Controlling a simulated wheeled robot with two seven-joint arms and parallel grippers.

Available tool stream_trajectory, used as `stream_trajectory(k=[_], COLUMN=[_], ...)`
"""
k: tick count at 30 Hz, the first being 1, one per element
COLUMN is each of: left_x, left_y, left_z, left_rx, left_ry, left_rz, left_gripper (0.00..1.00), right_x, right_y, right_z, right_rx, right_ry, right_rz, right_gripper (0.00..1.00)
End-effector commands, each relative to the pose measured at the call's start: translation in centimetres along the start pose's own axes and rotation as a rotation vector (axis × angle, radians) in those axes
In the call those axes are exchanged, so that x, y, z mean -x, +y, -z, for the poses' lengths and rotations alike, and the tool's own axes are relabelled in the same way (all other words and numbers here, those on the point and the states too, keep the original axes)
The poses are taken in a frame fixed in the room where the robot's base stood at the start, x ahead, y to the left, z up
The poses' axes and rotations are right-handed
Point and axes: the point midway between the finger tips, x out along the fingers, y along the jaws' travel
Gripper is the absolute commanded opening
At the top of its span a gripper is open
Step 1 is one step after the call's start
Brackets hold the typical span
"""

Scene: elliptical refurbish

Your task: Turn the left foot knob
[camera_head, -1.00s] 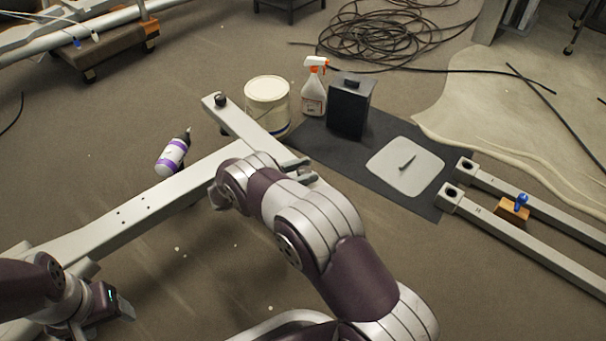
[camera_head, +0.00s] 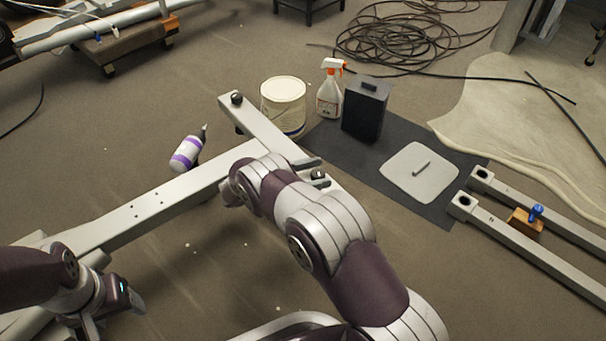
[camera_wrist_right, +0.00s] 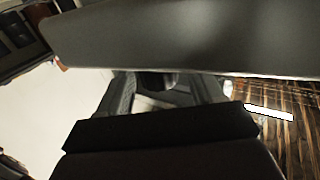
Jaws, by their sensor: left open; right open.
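A grey metal foot beam (camera_head: 265,130) lies low above the floor, joined to a longer beam. A dark foot knob (camera_head: 236,98) stands at its far left end. A second dark knob (camera_head: 319,175) is at its near end, beside my right arm. My left gripper (camera_head: 115,312) is open, at lower left, away from both knobs.
A white bucket (camera_head: 284,105), a spray bottle (camera_head: 330,90) and a black box (camera_head: 366,108) stand behind the foot beam. A purple-white bottle (camera_head: 187,153) is beside the long beam. Two rails (camera_head: 530,250) lie at right. Coiled cable (camera_head: 390,45) lies behind.

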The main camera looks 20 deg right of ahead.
Motion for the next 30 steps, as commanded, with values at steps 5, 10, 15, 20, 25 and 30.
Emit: stream_trajectory(k=[5,10,15,20,25,30], left_x=[1.9,2.9,2.9,2.8,2.8,4.1], left_y=[0.0,0.0,0.0,0.0,0.0,0.0], left_z=[0.2,0.3,0.3,0.3,0.3,0.5], left_rx=[0.000,0.000,0.000,0.000,0.000,0.000], left_ry=[0.000,0.000,0.000,0.000,0.000,0.000], left_rz=[0.000,0.000,0.000,0.000,0.000,0.000], left_gripper=[0.65,0.65,0.65,0.65,0.65,0.65], right_x=[3.5,7.9,11.1,12.1,12.1,11.6], right_y=[0.0,0.0,0.0,0.0,0.0,-2.2], right_z=[0.5,0.2,-0.1,0.0,0.0,2.7], right_rx=[0.000,0.000,-0.001,0.001,0.001,-0.041], right_ry=[0.000,-0.001,0.000,0.000,0.000,-0.016], right_rz=[0.005,0.004,0.002,0.001,0.000,0.079], right_gripper=[0.66,0.66,0.66,0.66,0.66,0.65])
